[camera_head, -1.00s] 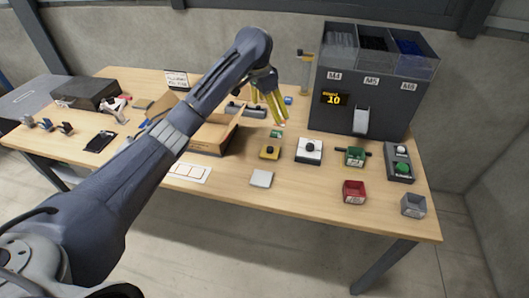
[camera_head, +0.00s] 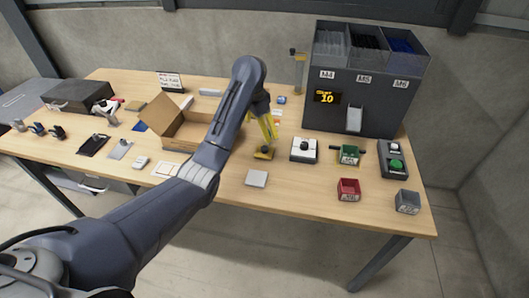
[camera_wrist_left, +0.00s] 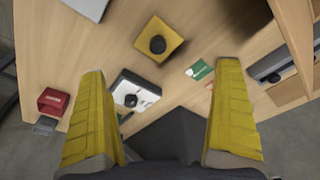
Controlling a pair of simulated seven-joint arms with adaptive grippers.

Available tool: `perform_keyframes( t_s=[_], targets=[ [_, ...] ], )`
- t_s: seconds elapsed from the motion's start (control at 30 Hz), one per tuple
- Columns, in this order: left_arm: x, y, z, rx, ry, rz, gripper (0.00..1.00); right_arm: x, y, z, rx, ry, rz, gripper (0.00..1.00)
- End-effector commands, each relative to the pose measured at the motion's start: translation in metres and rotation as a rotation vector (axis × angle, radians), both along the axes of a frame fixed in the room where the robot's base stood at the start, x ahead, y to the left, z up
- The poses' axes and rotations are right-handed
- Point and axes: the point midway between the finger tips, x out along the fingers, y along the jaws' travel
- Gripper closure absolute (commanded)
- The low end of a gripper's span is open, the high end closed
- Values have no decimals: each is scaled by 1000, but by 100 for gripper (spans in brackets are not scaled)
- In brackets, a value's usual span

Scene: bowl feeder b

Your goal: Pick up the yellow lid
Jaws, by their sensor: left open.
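The yellow lid (camera_head: 263,153) is a small square piece with a black round knob, lying on the table. In the left wrist view the yellow lid (camera_wrist_left: 160,57) is beyond the fingertips, near the top middle, with bare table around it. My left gripper (camera_head: 266,132) has yellow fingers pointing down, just above and behind the lid in the head view. In the left wrist view its fingers (camera_wrist_left: 160,75) are wide apart with nothing held between them. Whether a finger touches the lid is not clear, but they look apart. My right gripper is in neither view.
A white box with a black knob (camera_head: 304,150) stands right of the lid. An open cardboard box (camera_head: 185,137) is to the left. The tall grey feeder (camera_head: 340,112) stands behind. A pale square plate (camera_head: 256,178) lies in front.

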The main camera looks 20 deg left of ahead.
Motion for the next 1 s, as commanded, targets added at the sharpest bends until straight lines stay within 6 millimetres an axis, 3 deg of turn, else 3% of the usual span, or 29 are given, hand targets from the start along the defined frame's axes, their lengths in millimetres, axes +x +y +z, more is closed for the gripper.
perform_keyframes(
  t_s=[0.5,0.87,1.0],
  targets=[
    [3,-4,-49,1,10,1,0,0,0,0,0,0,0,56],
    [5,-5,-62,0,8,1,0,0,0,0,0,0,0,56],
    [5,-7,-75,2,10,1,0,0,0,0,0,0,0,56]
  ],
)
